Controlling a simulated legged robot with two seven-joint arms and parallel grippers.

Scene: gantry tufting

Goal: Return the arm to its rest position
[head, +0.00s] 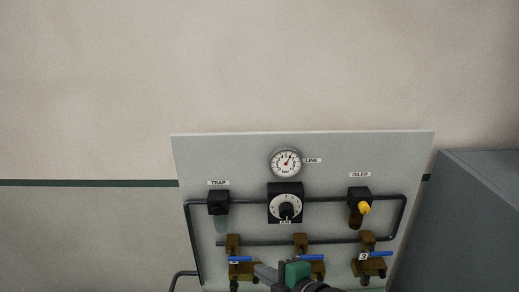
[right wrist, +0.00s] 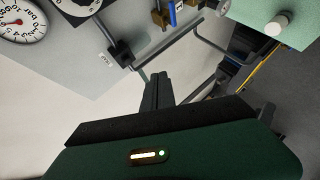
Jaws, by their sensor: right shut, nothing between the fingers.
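My right gripper (head: 262,273) is low in the middle of the head view, in front of the lower part of a grey wall panel (head: 240,148). Its green body overlaps the middle valve there. In the right wrist view my right gripper (right wrist: 157,78) has its dark fingers together, with nothing between them. It points up the picture toward the panel's lower left part; I cannot tell whether it touches anything. My left gripper is in neither view.
The panel carries a LINE gauge (head: 286,162), a black dial (head: 286,207), a TRAP unit (head: 218,203), an OILER with a yellow knob (head: 364,208), dark pipes, and brass valves with blue handles (head: 378,253). A grey cabinet (head: 470,215) stands at right. The wall above is bare.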

